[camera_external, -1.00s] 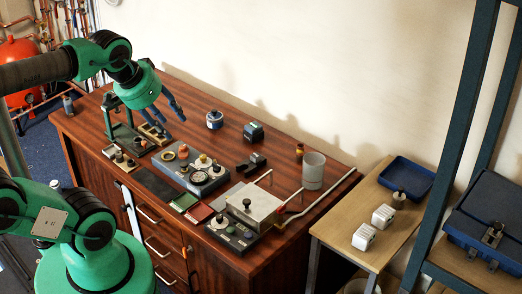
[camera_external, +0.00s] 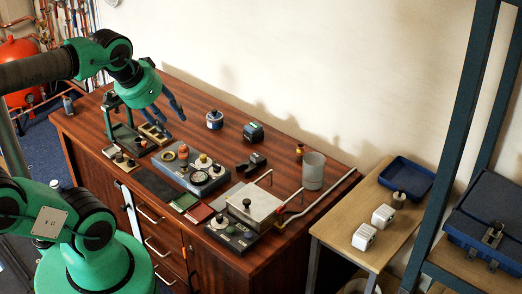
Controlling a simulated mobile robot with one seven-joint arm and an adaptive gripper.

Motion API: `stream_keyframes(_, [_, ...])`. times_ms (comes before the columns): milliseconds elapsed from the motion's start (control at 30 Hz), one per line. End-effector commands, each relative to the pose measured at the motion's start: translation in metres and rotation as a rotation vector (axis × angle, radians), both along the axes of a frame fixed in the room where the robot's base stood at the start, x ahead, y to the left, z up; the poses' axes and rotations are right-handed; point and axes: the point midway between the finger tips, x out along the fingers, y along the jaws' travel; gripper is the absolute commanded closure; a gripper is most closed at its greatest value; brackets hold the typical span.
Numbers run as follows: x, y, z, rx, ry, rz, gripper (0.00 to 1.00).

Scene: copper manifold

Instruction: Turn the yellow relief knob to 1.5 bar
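A grey control panel (camera_external: 181,175) lies on the wooden bench, with several small knobs and a round gauge (camera_external: 199,177) on top. A small yellowish knob (camera_external: 203,159) stands at its back; it looks like the relief knob, but its setting and markings are too small to read. An orange knob (camera_external: 183,152) stands to its left. My gripper (camera_external: 170,112), with blue fingers, is above the back left of the bench, up and left of the panel and apart from it. Its fingers look spread, with nothing visible between them.
A green stand (camera_external: 122,131) and small trays are near my gripper. The bench's back middle has free room.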

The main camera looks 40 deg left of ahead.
Motion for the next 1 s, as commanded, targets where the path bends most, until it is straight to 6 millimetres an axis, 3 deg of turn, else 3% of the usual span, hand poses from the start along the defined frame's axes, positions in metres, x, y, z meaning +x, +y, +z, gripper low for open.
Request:
stream_keyframes(267, [0.03,0.009,0.003,0.042,0.04,-0.055,0.61])
stream_keyframes(567, [0.096,0.036,-0.002,0.122,0.122,-0.189,0.61])
stream_keyframes(1000, [0.194,0.093,-0.048,0.209,0.248,-0.415,0.61])
